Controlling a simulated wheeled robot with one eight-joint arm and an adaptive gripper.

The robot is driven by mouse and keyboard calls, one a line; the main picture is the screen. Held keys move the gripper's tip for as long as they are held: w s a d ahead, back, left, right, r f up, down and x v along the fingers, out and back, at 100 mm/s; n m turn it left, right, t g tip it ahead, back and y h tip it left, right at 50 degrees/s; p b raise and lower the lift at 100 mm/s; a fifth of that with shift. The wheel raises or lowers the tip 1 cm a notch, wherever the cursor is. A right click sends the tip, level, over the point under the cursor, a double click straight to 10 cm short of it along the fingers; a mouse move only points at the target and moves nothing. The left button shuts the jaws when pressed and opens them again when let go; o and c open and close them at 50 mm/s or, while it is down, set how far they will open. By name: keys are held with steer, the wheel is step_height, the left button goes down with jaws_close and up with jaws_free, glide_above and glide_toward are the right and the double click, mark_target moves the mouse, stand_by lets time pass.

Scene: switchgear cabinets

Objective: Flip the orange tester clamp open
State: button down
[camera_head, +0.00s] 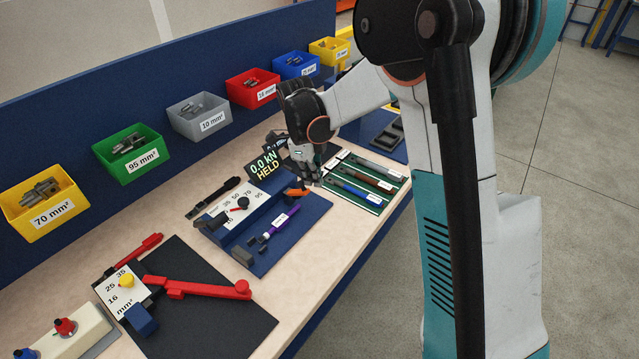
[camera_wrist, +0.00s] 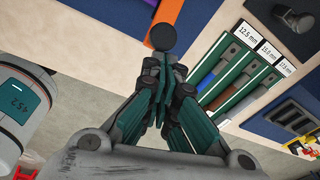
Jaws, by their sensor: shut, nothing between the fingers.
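The orange tester clamp (camera_head: 297,191) sits on the far right part of the tester's blue base (camera_head: 285,235). My gripper (camera_head: 308,172) is just above and beside it in the head view, and my arm comes in from the right. In the wrist view my gripper (camera_wrist: 163,68) is shut and empty. Its fingertips point at a dark round knob (camera_wrist: 163,37), with a sliver of orange (camera_wrist: 148,42) beside it. Whether the fingertips touch the knob, I cannot tell. The tester's display (camera_head: 265,166) reads 0.0 kN HELD. Much of the clamp is hidden in the wrist view.
A purple-handled piece (camera_head: 281,221) lies on the tester base. A green tray (camera_head: 365,182) with several tools is right of my gripper. A red-handled tool (camera_head: 205,290) on a dark mat is nearer. Coloured bins (camera_head: 128,152) line the back panel.

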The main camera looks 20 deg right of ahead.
steer(key=w+a+r, duration=0.2)
steer(key=w+a, duration=0.4)
steer(key=w, duration=0.3)
steer(key=shift+w+a+r+p, duration=0.15)
steer(key=shift+a+r+p, duration=0.1)
steer(key=shift+a+p, duration=0.15)
stand_by(1.2)
